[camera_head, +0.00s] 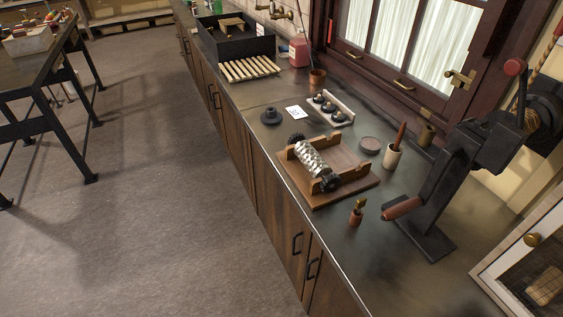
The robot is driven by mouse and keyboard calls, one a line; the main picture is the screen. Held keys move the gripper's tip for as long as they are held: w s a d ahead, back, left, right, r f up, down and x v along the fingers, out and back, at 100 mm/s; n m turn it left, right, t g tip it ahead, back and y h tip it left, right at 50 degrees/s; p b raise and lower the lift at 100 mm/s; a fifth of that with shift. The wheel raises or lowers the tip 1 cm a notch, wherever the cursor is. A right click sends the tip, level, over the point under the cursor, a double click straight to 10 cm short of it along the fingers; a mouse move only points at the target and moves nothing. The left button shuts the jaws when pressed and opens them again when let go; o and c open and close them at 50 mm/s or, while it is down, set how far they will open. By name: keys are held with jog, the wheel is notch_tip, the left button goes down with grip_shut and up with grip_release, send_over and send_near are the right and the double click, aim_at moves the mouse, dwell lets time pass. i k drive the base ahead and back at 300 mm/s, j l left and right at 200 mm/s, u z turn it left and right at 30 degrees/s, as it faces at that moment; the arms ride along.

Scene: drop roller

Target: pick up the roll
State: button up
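The roll (312,159) is a shiny, silvery, patterned cylinder with dark knobbed ends. It lies across a wooden cradle (347,162) on the counter, right of the picture's centre. Its near dark end (328,182) points toward the lower right, and its far dark end (296,138) shows at the upper left.
The dark counter (268,93) runs along the window wall. A black lever press (437,190) stands right of the cradle. The floor (150,190) at left is open.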

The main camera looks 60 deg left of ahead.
aim_at(311, 160)
jog(key=j+u, duration=0.3)
jog(key=u, duration=0.2)
jog(key=i+j+u, duration=0.1)
jog(key=j+u, duration=0.2)
jog(key=u, duration=0.15)
jog(key=i+j+u, duration=0.1)
jog(key=j+u, duration=0.15)
jog(key=u, duration=0.25)
jog(key=i+j, duration=0.2)
